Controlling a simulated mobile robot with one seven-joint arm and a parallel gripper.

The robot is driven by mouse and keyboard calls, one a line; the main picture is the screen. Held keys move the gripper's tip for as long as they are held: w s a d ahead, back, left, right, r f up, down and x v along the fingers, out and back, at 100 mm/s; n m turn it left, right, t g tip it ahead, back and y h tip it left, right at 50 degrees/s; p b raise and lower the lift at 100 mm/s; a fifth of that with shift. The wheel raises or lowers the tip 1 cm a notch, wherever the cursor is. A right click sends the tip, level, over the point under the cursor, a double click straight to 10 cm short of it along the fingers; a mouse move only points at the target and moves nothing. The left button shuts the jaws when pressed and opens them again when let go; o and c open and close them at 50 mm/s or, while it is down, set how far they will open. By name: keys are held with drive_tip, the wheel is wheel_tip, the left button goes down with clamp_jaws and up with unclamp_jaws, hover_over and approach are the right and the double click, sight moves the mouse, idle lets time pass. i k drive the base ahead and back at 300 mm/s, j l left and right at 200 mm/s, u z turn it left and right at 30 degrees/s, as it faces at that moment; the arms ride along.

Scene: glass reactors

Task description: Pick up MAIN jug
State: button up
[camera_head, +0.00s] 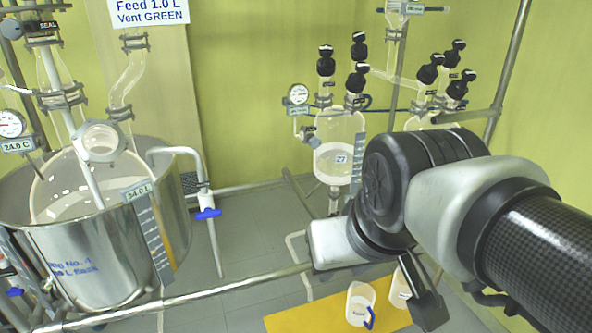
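Two pale jugs stand low in the view on a yellow mat (295,319). The nearer jug (358,302) has an open top, a blue handle at its right and a small label too small to read. The other jug (399,291) is just right of it and partly hidden behind my arm's end. I cannot tell which one is the MAIN jug. My gripper (429,308) shows as a dark part pointing down, right of both jugs in the picture. Its fingertips are not clear, and I see nothing held in it.
A steel bath (95,260) with a glass vessel stands at left, with a blue-handled tap (208,213) beside it. A glass reactor (338,150) stands behind my arm. Grey floor (260,235) is clear between the bath and reactor.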

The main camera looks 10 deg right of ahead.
sight(401, 291)
drive_tip(key=i+l+u, duration=0.1)
drive_tip(key=l, duration=0.65)
drive_tip(key=i+l+u, duration=0.1)
drive_tip(key=l, duration=0.65)
drive_tip(key=l+u, duration=0.1)
drive_tip(key=l, duration=0.65)
drive_tip(key=i+l, duration=0.1)
drive_tip(key=l, duration=0.3)
drive_tip(key=i+l, duration=0.1)
drive_tip(key=l, duration=0.25)
drive_tip(key=i+l, duration=0.1)
drive_tip(key=l, duration=0.3)
drive_tip(key=i+l, duration=0.25)
drive_tip(key=i, duration=0.1)
